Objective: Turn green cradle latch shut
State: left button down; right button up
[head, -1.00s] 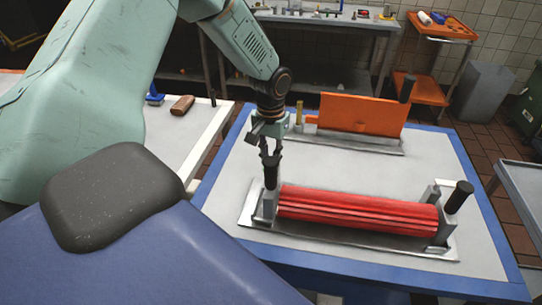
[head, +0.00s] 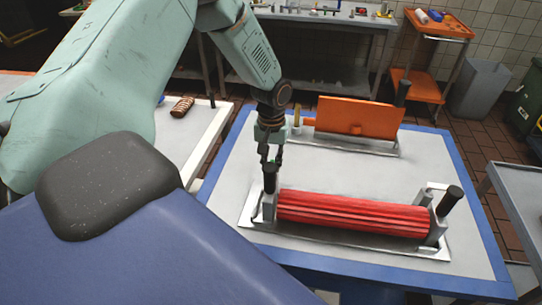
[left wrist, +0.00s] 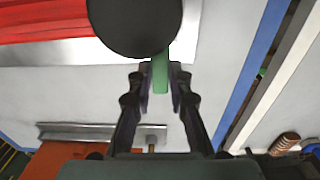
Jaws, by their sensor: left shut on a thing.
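A red ridged bar (head: 350,213) lies in a grey metal cradle (head: 438,249) with black-topped posts at both ends. My left gripper (head: 270,163) is at the cradle's left end, close to the black knob (head: 270,180) there. In the left wrist view, my left gripper (left wrist: 160,85) has its fingertips on either side of a narrow green latch (left wrist: 160,76) and is shut on it. The same black knob (left wrist: 136,22) covers the latch's far end there. The red bar (left wrist: 40,20) shows at upper left. My right gripper is out of view.
An orange panel (head: 355,116) stands in a second metal holder behind the cradle on the blue-edged table (head: 456,180). A white side table (head: 200,125) holding a brown ridged object (head: 182,107) stands at left. Table surface right of the orange panel is clear.

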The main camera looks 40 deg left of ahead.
pick_arm(q)
jog(key=shift+w+r, duration=0.1)
jog(key=c, duration=1.2)
grip_release()
notch_tip(320, 180, up, 12)
jog(key=shift+f, duration=0.1)
